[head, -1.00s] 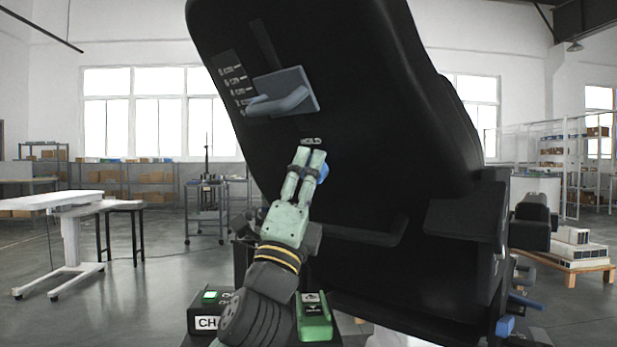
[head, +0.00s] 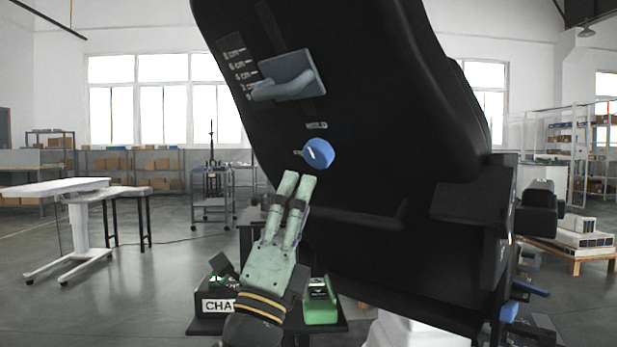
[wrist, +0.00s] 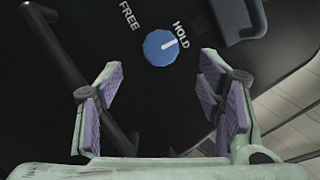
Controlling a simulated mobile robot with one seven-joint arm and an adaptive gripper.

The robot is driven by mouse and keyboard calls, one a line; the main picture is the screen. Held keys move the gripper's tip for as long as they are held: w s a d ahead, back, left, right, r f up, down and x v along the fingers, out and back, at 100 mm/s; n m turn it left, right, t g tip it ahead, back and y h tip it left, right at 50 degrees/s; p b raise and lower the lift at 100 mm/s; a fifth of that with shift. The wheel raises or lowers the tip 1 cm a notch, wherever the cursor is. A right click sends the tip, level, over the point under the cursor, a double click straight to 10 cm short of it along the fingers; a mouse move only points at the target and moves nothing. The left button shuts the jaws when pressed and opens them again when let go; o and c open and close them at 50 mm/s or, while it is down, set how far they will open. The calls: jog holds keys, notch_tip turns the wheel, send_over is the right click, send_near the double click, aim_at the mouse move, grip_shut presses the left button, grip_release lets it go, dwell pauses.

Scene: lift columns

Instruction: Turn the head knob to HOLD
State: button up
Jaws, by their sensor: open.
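The head knob (head: 318,153) is a round blue dial with a white pointer line, on the black back of a large chair-like seat. In the wrist view the knob (wrist: 160,48) has the HOLD label (wrist: 181,35) to its upper right and the FREE label (wrist: 130,15) to its upper left. Its white line points roughly toward HOLD; exact alignment is hard to tell. My gripper (head: 298,180) is below and left of the knob in the head view. Its fingers (wrist: 162,80) are apart with nothing between them, and the knob lies beyond the tips, clear of them.
A grey-blue lever handle (head: 287,80) sits above the knob beside a centimetre scale. A dark bar (wrist: 75,75) runs along the panel at left in the wrist view. Green-and-black boxes (head: 320,300) stand low by my arm. A white table (head: 70,190) is at left.

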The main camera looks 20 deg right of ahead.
jog(key=shift+v, duration=1.7)
